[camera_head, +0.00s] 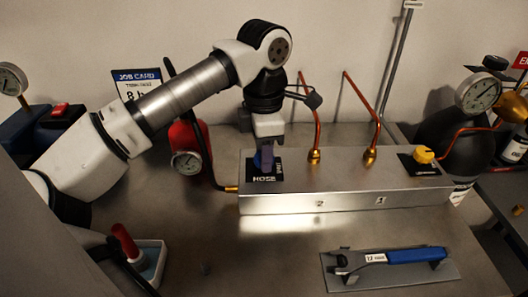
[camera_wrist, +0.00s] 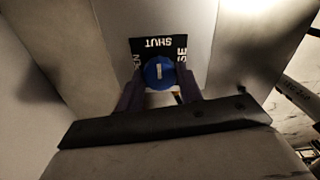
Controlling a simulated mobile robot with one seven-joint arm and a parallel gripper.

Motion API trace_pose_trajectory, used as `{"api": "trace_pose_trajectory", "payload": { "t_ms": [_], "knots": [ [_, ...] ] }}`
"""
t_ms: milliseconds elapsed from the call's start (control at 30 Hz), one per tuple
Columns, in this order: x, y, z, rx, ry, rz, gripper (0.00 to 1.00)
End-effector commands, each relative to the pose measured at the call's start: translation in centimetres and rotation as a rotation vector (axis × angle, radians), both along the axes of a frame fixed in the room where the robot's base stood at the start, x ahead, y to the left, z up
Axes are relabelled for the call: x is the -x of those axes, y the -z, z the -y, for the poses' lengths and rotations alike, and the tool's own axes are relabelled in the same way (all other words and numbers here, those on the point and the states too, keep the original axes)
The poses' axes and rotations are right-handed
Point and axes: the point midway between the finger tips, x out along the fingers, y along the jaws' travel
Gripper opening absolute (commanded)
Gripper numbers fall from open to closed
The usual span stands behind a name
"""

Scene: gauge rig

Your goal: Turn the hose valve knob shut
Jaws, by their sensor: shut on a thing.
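The hose valve knob is round and blue with a white line on top; it shows in the wrist view (camera_wrist: 159,75). It sits on a black label plate (camera_wrist: 150,44), lettered SHUT along the top edge in the wrist view, with other words partly hidden. The white line runs up and down there, in line with SHUT. My gripper (camera_wrist: 160,88) is shut on the knob, one dark finger on each side. In the head view my gripper (camera_head: 265,160) comes down from above onto the left end of the metal manifold box (camera_head: 340,200), over the HOSE label.
A yellow knob (camera_head: 423,155) stands at the box's right end. A red extinguisher-like bottle with a gauge (camera_head: 187,162) stands left. A blue-handled wrench (camera_head: 415,255) lies on a plate in front. A tray (camera_head: 150,265) is front left.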

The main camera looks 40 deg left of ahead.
Motion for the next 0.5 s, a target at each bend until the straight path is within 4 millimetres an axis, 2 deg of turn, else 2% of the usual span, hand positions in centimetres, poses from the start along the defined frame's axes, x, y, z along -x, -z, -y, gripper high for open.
{"api": "trace_pose_trajectory", "payload": {
  "t_ms": [467, 500],
  "knots": [
    [-0.07, -0.13, 0.00, -0.001, 0.014, 0.004, 0.13],
    [-0.07, -0.13, 0.00, -0.001, 0.014, 0.004, 0.38]
  ]
}}
